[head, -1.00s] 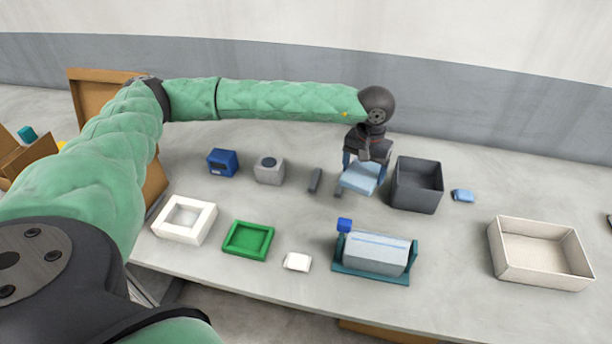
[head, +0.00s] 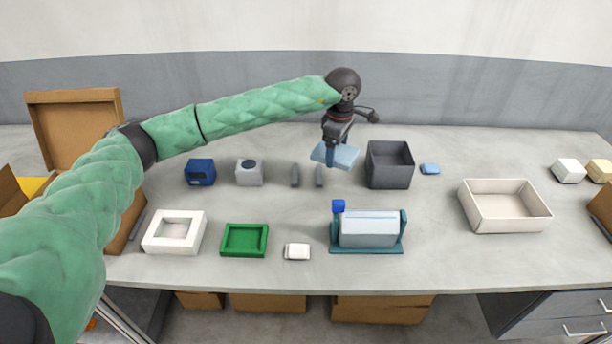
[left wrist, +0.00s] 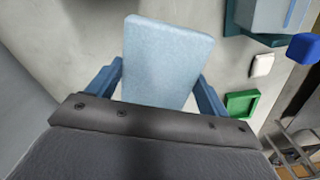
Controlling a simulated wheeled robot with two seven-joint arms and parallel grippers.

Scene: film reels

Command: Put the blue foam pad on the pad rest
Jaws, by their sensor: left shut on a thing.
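The light blue foam pad (head: 343,157) is a flat slab, held slightly tilted above the table behind two short grey bars. My left gripper (head: 334,150) is shut on it, with its fingers on opposite sides. In the left wrist view the pad (left wrist: 165,62) fills the middle between the blue fingers. The two grey bars (head: 295,175) (head: 319,176) stand parallel with a gap between them; they may be the pad rest, but I cannot tell for certain. The pad appears clear of the bars. My right gripper is not in view.
A grey device (head: 249,172) and blue box (head: 201,172) stand left.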

